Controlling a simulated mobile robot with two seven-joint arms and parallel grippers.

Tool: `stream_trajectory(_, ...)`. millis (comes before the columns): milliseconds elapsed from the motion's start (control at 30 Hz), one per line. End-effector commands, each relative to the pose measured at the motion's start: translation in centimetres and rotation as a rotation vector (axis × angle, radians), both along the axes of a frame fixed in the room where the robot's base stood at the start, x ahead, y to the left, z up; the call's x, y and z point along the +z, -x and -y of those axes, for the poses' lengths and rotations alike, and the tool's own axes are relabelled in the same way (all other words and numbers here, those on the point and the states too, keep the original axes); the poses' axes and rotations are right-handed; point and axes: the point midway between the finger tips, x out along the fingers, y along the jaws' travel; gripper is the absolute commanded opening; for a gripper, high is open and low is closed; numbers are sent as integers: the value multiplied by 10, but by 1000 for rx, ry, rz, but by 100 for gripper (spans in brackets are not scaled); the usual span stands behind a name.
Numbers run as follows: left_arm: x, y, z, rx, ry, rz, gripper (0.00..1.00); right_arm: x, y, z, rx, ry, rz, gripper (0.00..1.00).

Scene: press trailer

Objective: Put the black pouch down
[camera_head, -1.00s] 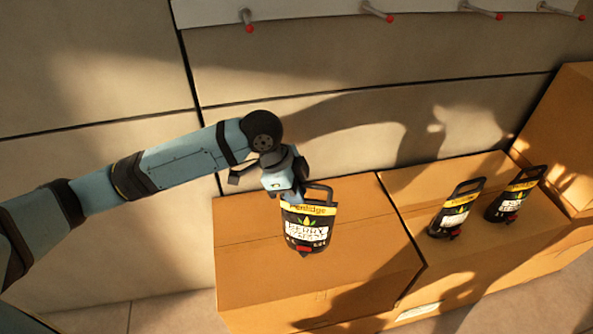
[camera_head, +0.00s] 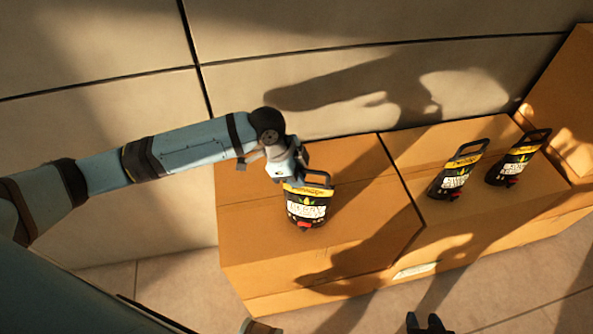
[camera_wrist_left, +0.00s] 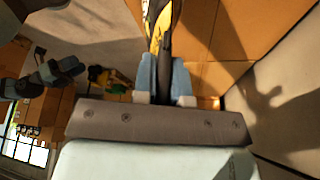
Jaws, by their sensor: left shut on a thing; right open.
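The held black pouch (camera_head: 307,210) has a yellow top band, a white label, a handle loop and a red tap at its base. My left gripper (camera_head: 294,180) is shut on its upper edge by the handle. The pouch hangs upright over the left cardboard box (camera_head: 250,255), low at its top; I cannot tell if it touches. In the left wrist view the pouch (camera_wrist_left: 166,22) shows edge-on between the fingers (camera_wrist_left: 166,82). My right gripper (camera_head: 428,323) is open and empty at the bottom edge of the head view, partly cut off.
Two similar black pouches, one (camera_head: 457,178) and another (camera_head: 514,163), stand on the right box (camera_head: 470,240). A taller box (camera_head: 565,115) rises at the far right. A panelled wall (camera_head: 300,90) is behind. The left box top around the held pouch is clear.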

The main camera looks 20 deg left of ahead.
Motion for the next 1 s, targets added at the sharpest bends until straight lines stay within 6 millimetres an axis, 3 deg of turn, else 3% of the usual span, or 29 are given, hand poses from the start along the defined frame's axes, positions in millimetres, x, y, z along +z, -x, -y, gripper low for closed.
stream_trajectory(167,1,-1,1,0,2,3,0,1,0,0,0,0,0,43)
stream_trajectory(200,-2,0,0,0,0,0,15,1,0,0,0,0,0,43)
stream_trajectory(300,-2,0,0,0,0,0,38,1,0,0,0,0,1,43)
stream_trajectory(667,3,0,-1,0,1,1,38,0,0,0,0,0,0,43)
stream_trajectory(1000,63,4,-24,1,0,4,38,2,0,0,1,1,1,43)
